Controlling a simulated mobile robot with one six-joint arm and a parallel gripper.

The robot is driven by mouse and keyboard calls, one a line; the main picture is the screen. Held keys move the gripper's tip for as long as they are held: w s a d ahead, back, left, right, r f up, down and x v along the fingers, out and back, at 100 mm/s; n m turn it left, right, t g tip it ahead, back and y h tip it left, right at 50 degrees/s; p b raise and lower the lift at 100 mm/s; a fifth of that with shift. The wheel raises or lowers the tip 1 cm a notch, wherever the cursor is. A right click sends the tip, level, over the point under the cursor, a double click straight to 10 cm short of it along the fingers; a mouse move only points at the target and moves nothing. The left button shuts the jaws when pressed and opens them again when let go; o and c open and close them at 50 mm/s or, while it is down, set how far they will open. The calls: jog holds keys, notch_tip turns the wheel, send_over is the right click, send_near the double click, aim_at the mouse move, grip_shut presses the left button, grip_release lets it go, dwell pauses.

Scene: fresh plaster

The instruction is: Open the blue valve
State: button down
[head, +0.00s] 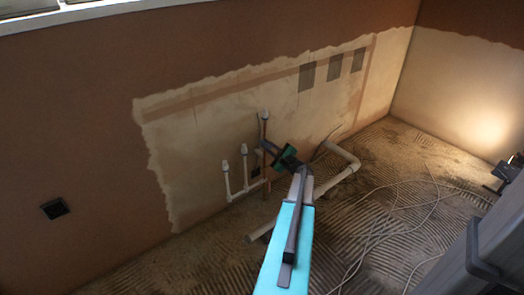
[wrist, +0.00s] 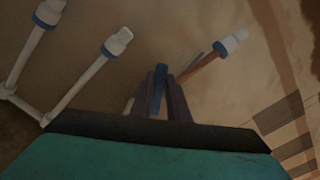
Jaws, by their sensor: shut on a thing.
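My gripper (head: 266,146) reaches to the pipework on the plastered wall in the head view. In the wrist view its two dark fingers (wrist: 160,90) are closed on the blue valve (wrist: 160,76), which shows as a narrow upright blue bar between them. The rest of the valve is hidden behind the fingers and the gripper body. In the head view I cannot make out the valve behind my gripper. How far it is turned cannot be told.
A copper pipe (wrist: 202,68) with a white cap (wrist: 233,41) stands right of the fingers. White pipes (wrist: 82,84) with capped ends stand to the left. A white drain pipe (head: 338,178) and a loose cable (head: 374,230) lie on the ridged floor. A lamp (head: 507,170) stands at the right.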

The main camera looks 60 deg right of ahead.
jog(key=m+p, duration=0.2)
jog(key=d+m+p, duration=0.1)
jog(key=m+p, duration=0.1)
jog(key=p, duration=0.1)
jog(key=s+d+r+m+p, duration=0.1)
jog(key=m+p, duration=0.1)
jog(key=p, duration=0.1)
jog(key=shift+d+r, duration=0.1)
jog(key=shift+d, duration=0.15)
jog(key=shift+r+m+p, duration=0.1)
jog(key=shift+m+p, duration=0.2)
jog(key=shift+p, duration=0.15)
jog(key=shift+d+r+m+p, duration=0.15)
jog(key=shift+d+m+p, duration=0.2)
jog(key=shift+p, duration=0.4)
jog(key=shift+s+d+m+p, duration=0.15)
jog(key=shift+d+m+p, duration=0.05)
jog(key=shift+m+p, duration=0.55)
jog(key=c, duration=1.8)
grip_release()
jog(key=shift+o, duration=0.2)
jog(key=shift+s, duration=0.15)
